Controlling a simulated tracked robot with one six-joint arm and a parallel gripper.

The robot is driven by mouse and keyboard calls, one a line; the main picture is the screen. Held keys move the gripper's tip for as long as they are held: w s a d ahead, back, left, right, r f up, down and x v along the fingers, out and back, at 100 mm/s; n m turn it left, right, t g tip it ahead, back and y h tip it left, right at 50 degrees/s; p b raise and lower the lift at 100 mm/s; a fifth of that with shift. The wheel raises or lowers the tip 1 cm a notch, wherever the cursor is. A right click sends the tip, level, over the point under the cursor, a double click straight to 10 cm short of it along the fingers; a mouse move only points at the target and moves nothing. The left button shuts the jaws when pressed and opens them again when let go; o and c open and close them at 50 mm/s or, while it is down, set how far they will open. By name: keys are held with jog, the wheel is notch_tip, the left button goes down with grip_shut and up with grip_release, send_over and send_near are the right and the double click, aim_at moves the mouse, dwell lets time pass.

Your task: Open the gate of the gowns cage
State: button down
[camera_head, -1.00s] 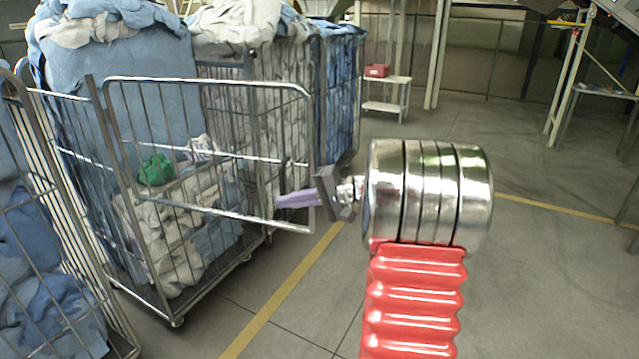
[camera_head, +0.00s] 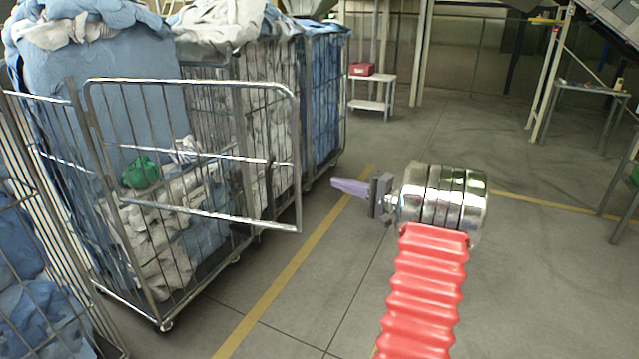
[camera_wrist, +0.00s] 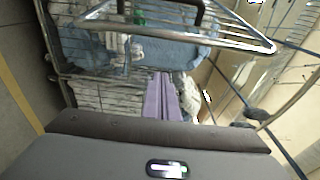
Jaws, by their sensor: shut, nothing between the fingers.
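The gowns cage is a wire roll cage (camera_head: 137,262) at the left in the head view, filled with blue and white cloth and a green bundle (camera_head: 141,173). Its half-height wire gate (camera_head: 195,211) stands swung out at an angle from the left front post, its free edge towards the right. My gripper (camera_head: 334,184) has purple fingers and is shut and empty. It is to the right of the gate's free edge, apart from it. In the wrist view the gate (camera_wrist: 180,33) shows beyond the purple fingers (camera_wrist: 162,97).
More filled cages stand behind, one with blue cloth (camera_head: 324,95). Another cage (camera_head: 40,290) is at the near left edge. A small step stand (camera_head: 372,104) is at the back.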

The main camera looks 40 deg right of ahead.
jog(key=x, duration=1)
jog(key=shift+s+a, duration=0.55)
jog(key=shift+a, duration=0.3)
jog(key=shift+s+a, duration=0.6)
jog(key=shift+a, duration=0.3)
jog(key=shift+s, duration=0.1)
